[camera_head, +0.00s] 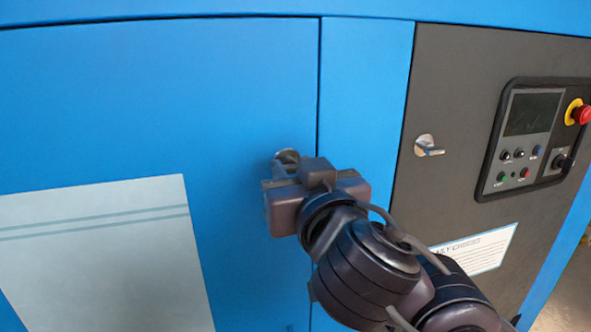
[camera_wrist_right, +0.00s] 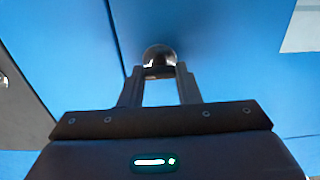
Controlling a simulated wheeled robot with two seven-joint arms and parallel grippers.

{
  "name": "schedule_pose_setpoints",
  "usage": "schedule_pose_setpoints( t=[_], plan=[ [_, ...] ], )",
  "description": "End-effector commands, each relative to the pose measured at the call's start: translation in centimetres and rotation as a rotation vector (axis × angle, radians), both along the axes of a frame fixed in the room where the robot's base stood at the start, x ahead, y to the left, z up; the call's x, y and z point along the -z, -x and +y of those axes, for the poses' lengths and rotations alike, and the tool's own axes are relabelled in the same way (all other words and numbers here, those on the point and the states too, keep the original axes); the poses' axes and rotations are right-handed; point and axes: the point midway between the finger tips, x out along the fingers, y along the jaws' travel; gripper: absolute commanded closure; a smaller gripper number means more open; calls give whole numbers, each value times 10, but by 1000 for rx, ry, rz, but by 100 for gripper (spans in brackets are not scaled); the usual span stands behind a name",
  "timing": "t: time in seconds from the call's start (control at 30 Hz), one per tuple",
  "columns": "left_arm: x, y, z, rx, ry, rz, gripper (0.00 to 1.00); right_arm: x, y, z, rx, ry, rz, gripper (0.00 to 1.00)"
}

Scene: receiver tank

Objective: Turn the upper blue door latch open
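The upper latch (camera_head: 287,156) is a round silver fitting on the large blue door (camera_head: 150,100), close to its right edge. In the head view my right gripper (camera_head: 284,172) is right at it and hides its lower part. In the right wrist view the latch (camera_wrist_right: 159,55) sits at the fingertips of my right gripper (camera_wrist_right: 160,72). The fingers are apart, with a dark part of the latch between their tips. I cannot tell whether they press on it. My left gripper is not in view.
A narrow blue panel (camera_head: 365,90) lies right of the door seam. Beyond it a dark grey panel (camera_head: 450,80) has another silver latch (camera_head: 428,146), a control panel (camera_head: 530,130) and a red emergency button (camera_head: 583,114). A pale sheet (camera_head: 100,260) is on the door.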

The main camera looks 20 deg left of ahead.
Motion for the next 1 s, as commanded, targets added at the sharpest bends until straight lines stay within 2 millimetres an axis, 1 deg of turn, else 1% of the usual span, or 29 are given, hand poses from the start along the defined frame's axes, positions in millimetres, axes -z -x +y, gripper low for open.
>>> schedule_pose_setpoints(
  t=[0.03,0.13,0.37,0.57,0.9,1.0],
  plan=[
    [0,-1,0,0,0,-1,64,0,0,0,1,0,0,80],
    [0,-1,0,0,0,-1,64,0,0,0,1,0,0,93],
    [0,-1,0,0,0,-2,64,0,0,0,1,13,-9,93],
    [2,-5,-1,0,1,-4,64,1,0,0,1,78,-53,93],
    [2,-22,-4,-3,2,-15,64,1,1,1,2,310,-209,93],
    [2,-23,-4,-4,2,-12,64,1,1,1,1,390,-264,93]
  ],
)
